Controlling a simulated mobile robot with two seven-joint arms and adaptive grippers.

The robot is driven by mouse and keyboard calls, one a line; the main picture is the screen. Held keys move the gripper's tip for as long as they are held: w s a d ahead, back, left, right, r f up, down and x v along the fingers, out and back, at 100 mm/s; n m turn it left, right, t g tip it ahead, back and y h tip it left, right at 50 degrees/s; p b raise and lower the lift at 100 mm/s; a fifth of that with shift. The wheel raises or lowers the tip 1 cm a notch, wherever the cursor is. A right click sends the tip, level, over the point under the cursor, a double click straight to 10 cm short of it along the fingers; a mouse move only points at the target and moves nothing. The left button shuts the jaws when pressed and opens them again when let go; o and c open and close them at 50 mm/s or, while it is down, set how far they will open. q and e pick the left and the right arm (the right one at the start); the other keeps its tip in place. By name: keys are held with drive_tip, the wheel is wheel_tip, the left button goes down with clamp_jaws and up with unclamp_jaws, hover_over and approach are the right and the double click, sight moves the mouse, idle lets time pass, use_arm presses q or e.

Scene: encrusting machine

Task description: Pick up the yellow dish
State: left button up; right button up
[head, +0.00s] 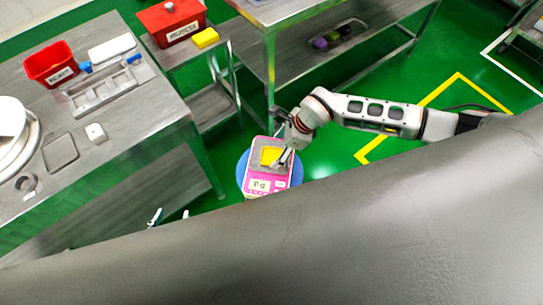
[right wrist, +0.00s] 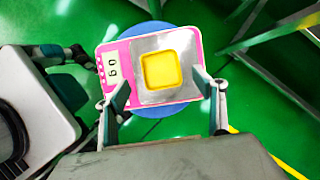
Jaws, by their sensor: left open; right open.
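The yellow dish (head: 270,156) is small and square with rounded corners. It sits on the metal plate of a pink scale (head: 257,195), which stands on a blue round stool (head: 242,172). My right gripper (head: 284,150) is over the scale, partly covering the dish in the head view. In the right wrist view my right gripper (right wrist: 163,82) is open, its fingers either side of and apart from the yellow dish (right wrist: 161,70). My left gripper (head: 170,215) is open and empty; only its tips show past a large grey surface in the head view.
A metal table (head: 120,150) at left holds a red bin (head: 50,64) and a metal tray (head: 105,92). A side table carries a red box (head: 172,20) and another yellow item (head: 205,38). A steel table frame (head: 270,70) stands behind the scale. Green floor lies around the stool.

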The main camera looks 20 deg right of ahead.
sight(271, 157)
drive_tip(key=x, duration=0.4)
drive_tip(key=shift+d+f, duration=0.1)
drive_tip(key=c, duration=1.1)
drive_tip(key=shift+w+r, duration=0.1)
drive_tip(key=shift+r, duration=0.55)
wheel_tip(271, 157, up, 19)
drive_tip(key=shift+f+p, duration=0.1)
drive_tip(key=shift+p, duration=0.65)
